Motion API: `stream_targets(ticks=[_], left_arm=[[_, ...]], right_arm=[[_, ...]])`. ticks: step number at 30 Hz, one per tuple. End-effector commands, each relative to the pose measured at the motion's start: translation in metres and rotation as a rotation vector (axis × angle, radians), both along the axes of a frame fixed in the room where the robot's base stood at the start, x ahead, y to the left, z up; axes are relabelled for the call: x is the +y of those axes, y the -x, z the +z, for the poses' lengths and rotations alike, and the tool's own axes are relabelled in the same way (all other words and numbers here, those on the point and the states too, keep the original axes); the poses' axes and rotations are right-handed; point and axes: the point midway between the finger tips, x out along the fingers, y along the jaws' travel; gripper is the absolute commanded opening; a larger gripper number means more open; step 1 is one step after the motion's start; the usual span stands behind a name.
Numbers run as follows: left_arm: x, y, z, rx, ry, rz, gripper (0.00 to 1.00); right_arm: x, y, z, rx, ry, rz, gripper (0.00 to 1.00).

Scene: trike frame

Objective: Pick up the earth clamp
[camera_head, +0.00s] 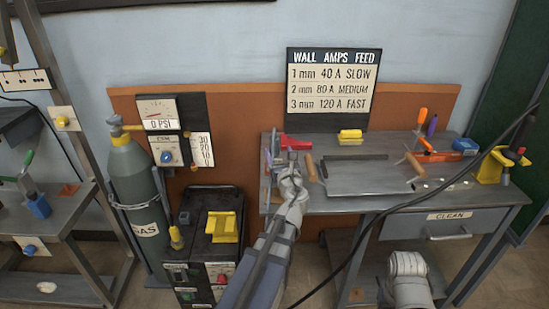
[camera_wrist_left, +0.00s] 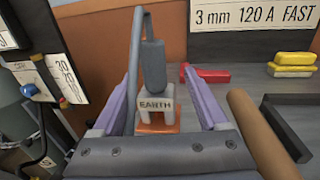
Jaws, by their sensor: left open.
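The earth clamp (camera_wrist_left: 155,106) is a grey piece with a white label reading EARTH and a dark grey upright handle. In the left wrist view it stands between the two purple fingers of my left gripper (camera_wrist_left: 160,66), with an orange piece at its foot. The fingers are apart, and gaps show on both sides of the clamp. In the head view my left gripper (camera_head: 284,163) is at the left end of the workbench and largely covers the clamp there. My right gripper is not in view; only a pale link of my right arm shows at the bottom.
The workbench (camera_head: 350,205) bears a wooden handle (camera_head: 310,167), a red tool (camera_head: 296,143), a yellow block (camera_head: 350,135) and a dark tray (camera_head: 365,175). A gas cylinder (camera_head: 133,185) and a black welder (camera_head: 208,235) stand at left. A black cable crosses the bench's right side.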

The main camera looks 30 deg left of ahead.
Motion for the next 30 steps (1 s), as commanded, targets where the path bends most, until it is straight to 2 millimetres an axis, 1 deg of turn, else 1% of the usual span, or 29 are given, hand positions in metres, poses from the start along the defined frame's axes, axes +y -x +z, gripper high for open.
stream_targets(ticks=[1, 4, 11, 14, 18, 21, 24, 29, 30], left_arm=[[0.005, -0.007, 0.0, -0.001, 0.001, 0.001, 0.77], [0.011, -0.014, 0.0, -0.001, 0.002, 0.0, 0.77], [0.016, -0.017, 0.0, -0.001, 0.003, 0.001, 0.77], [0.025, -0.023, -0.001, -0.002, 0.004, 0.002, 0.77], [0.042, -0.036, -0.002, -0.002, 0.004, 0.003, 0.77], [0.05, -0.047, -0.001, -0.002, 0.004, 0.001, 0.77], [0.053, -0.05, -0.001, -0.002, 0.004, 0.0, 0.77], [0.052, -0.048, -0.001, -0.002, 0.004, 0.0, 0.77], [0.052, -0.048, -0.001, -0.002, 0.004, 0.0, 0.73]], right_arm=[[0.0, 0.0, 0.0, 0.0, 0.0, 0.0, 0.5], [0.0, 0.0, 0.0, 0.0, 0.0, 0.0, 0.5], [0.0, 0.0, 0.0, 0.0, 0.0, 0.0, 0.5], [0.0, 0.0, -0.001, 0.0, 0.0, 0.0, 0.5], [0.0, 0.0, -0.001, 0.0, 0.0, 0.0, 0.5], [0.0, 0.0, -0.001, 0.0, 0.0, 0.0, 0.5], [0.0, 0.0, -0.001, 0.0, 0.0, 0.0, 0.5], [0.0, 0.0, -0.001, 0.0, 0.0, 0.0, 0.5], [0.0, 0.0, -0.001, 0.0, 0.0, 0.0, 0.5]])
